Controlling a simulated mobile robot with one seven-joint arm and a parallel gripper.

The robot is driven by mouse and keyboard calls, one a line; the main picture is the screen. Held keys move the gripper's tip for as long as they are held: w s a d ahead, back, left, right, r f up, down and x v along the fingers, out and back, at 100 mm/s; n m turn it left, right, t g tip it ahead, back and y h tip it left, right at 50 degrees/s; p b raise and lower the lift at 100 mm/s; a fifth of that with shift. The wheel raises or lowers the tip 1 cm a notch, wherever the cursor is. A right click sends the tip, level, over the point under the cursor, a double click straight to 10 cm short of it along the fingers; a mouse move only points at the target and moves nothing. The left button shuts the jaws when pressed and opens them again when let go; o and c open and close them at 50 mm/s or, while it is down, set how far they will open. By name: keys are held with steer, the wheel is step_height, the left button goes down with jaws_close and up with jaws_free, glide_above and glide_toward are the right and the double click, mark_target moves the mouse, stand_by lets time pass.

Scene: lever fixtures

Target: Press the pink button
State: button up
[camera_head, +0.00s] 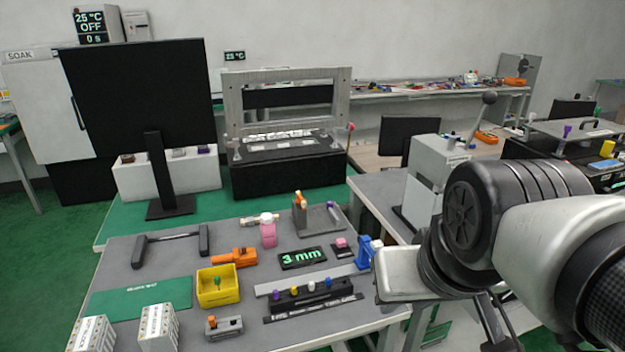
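A small pink button-like block (341,242) sits on a black base toward the right side of the grey table (230,336). It is just right of the black "3 mm" display. My arm enters from the right edge. Its pale, boxy end, which looks like my gripper (402,272), is over the table's right edge, to the right of and nearer than the pink block, and apart from it in the picture. The fingers are not clearly visible, so their opening cannot be told. Nothing is seen held.
A blue fixture (365,250) stands between the pink block and my arm's end. Around it are the "3 mm" display (302,258), a pink and white item (268,233), a grey stand (318,218), a black peg rack (311,294) and a yellow bin (218,287).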

jaws_close()
stand_by(1.5)
